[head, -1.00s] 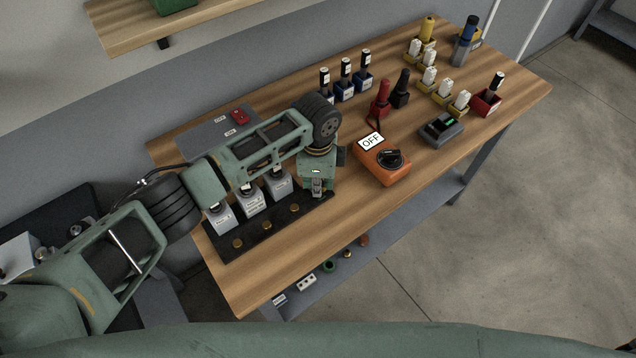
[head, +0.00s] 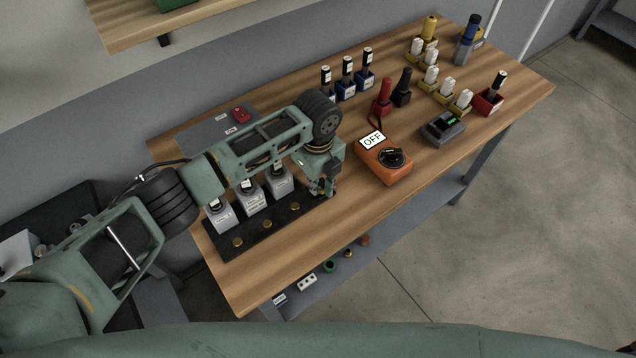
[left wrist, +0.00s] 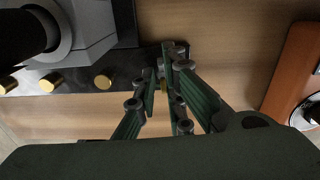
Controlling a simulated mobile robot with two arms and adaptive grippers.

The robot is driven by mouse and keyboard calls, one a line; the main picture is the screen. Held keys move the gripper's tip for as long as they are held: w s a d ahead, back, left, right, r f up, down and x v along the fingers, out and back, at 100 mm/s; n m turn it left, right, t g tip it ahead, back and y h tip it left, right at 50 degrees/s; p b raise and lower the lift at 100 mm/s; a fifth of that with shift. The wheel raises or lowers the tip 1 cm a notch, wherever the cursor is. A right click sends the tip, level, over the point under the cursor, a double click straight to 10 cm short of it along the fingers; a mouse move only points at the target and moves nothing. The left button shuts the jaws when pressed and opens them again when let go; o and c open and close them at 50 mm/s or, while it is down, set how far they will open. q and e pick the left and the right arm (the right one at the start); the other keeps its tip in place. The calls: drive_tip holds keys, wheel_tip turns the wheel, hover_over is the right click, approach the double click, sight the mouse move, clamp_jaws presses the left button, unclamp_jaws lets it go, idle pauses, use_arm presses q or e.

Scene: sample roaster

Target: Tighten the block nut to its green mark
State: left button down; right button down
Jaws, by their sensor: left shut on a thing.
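A black strip (head: 222,254) lies along the front left of the bench, with brass round pieces on it. My left gripper (head: 325,192) points down at the strip's right end. In the left wrist view its fingers (left wrist: 164,86) are closed around a small brass piece (left wrist: 163,86), probably the block nut, mostly hidden by the fingers. I cannot make out a green mark. My right gripper is not in view.
Grey labelled blocks (head: 252,200) stand directly behind the strip. An orange box (head: 383,162) with a black knob and an OFF sign is to the right of my gripper. Bare wood (head: 330,230) lies in front. Bottles and holders stand farther back.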

use_arm(q)
drive_tip(key=shift+w+r+m, duration=0.2)
drive_tip(key=shift+m, duration=0.2)
drive_tip(key=c, duration=1.8)
unclamp_jaws()
drive_tip(key=shift+s+f, duration=0.1)
drive_tip(key=shift+s, duration=0.05)
drive_tip(key=shift+c, duration=0.2)
wheel_tip(320, 180, up, 12)
drive_tip(key=shift+f, duration=0.1)
